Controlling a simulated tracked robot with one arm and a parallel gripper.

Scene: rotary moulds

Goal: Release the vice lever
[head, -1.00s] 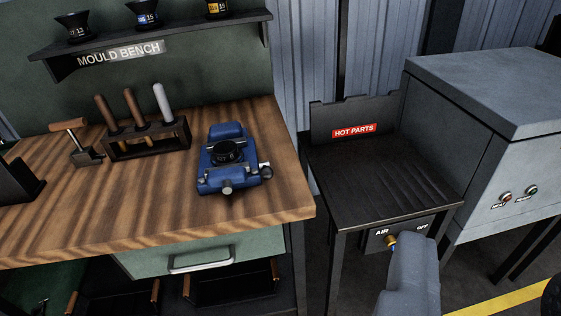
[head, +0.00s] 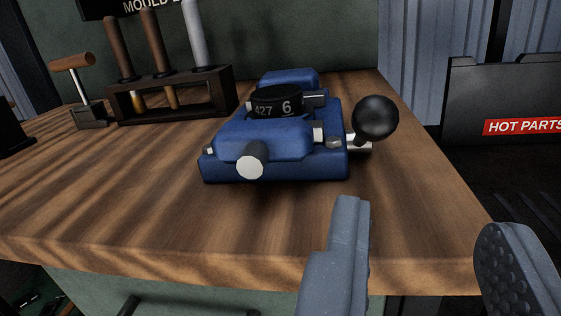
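The blue vice (head: 275,150) sits on the wooden bench. A dark round mould marked "427 6" (head: 277,101) sits between its jaws. The vice lever (head: 375,118) is a short metal arm with a black ball knob on the vice's right side, with the knob raised. My gripper (head: 425,240) is open and empty at the lower right, its two fingers wide apart. It is in front of the bench's front edge, nearer to me than the lever and below it in the picture. It touches nothing that I can see.
A tool rack (head: 175,97) with several handles stands behind left of the vice, beside a small wooden-handled tool (head: 82,90). The bench top (head: 130,195) in front of the vice is clear. A "HOT PARTS" stand (head: 505,105) is at the right.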

